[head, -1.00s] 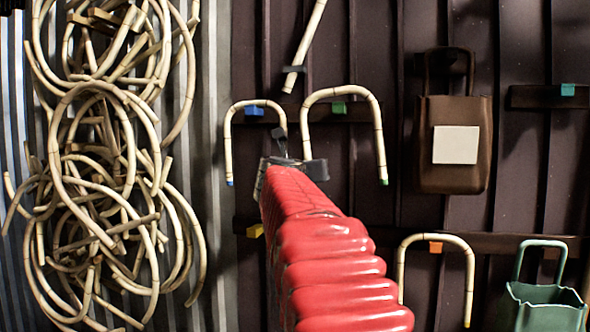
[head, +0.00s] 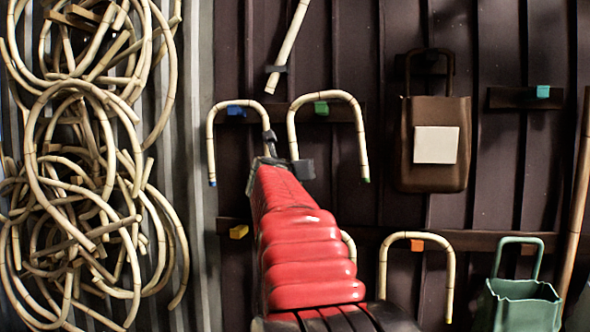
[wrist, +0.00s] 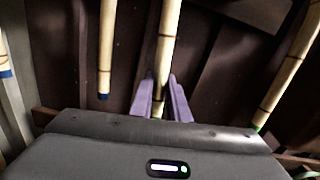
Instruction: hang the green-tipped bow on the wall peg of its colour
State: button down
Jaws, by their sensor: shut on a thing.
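The green-tipped bow (head: 358,120) is a pale rattan arch with its open side down. Its green tip also shows at the right in the wrist view (wrist: 256,127). Its arch passes just above the green peg (head: 321,107) in the head view, with a leg to each side of the peg. I cannot tell if it rests on the peg. My gripper (head: 282,162) is shut on the bow's left leg; in the wrist view the purple fingers (wrist: 160,98) stand on both sides of that leg.
A blue-tipped bow (head: 211,140) hangs at the blue peg (head: 236,110), close to my gripper. An orange-peg bow (head: 449,270), a brown bag (head: 435,178) and a green bag (head: 520,305) are at right. The yellow peg (head: 238,231) looks bare. Coiled rattan (head: 90,190) fills the left.

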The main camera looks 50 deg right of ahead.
jog(key=shift+w+d+f, duration=0.25)
jog(key=shift+w+d, duration=0.05)
jog(key=shift+d, duration=0.25)
jog(key=shift+w+d+f, duration=0.25)
jog(key=shift+d, duration=0.3)
jog(key=shift+f, duration=0.1)
jog(key=c, duration=1.6)
grip_release()
